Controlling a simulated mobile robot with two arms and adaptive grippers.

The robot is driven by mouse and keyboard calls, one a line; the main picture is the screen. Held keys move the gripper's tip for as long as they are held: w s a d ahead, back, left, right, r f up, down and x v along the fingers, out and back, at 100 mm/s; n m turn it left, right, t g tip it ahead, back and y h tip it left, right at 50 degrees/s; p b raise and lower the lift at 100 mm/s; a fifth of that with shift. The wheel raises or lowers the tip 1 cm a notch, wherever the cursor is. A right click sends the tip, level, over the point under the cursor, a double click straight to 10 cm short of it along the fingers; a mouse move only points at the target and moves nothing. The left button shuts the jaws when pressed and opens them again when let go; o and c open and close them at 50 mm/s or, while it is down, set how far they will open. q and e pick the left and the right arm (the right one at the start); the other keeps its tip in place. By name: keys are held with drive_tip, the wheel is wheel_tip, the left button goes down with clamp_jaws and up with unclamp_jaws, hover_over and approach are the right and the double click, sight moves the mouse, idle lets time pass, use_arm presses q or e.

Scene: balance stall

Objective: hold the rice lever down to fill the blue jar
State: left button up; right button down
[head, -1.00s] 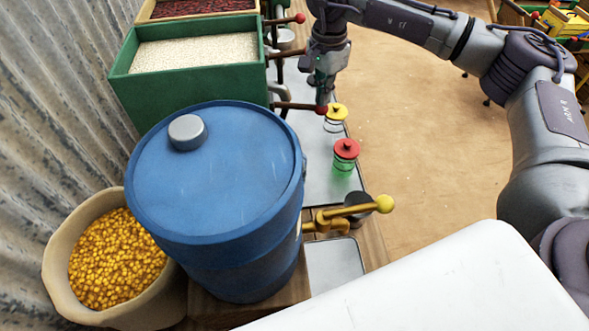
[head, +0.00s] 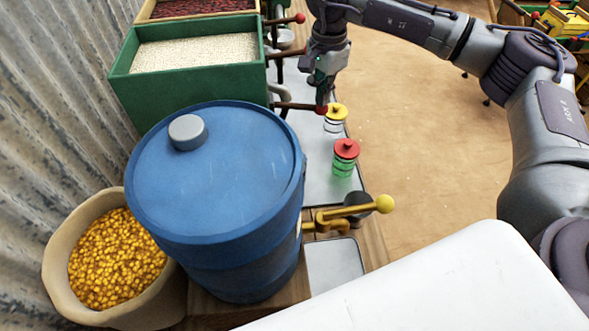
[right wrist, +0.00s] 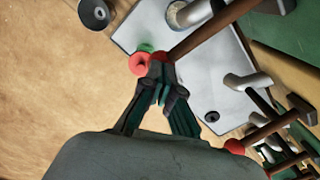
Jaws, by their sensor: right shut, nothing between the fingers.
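The rice lever (head: 295,106) is a dark rod with a red knob, sticking out to the right below the green rice bin (head: 190,85). My right gripper (head: 322,98) is shut and points down, its tips at the knob end of the lever. In the right wrist view the shut fingertips (right wrist: 165,85) are beside the lever's red knob; whether they touch it I cannot tell. I cannot make out the blue jar in the head view. My left gripper is not in view.
A yellow-lidded clear jar (head: 335,117) and a red-lidded green jar (head: 345,157) stand on the metal strip. A large blue barrel (head: 215,190) with a yellow-knobbed tap (head: 383,203) is nearer. A sack of yellow grain (head: 112,255) stands at left.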

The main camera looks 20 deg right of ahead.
drive_tip(key=shift+r, duration=0.1)
idle(0.4)
wheel_tip(320, 180, up, 6)
drive_tip(key=p, duration=0.3)
drive_tip(key=shift+f, duration=0.35)
drive_tip(key=shift+s, duration=0.1)
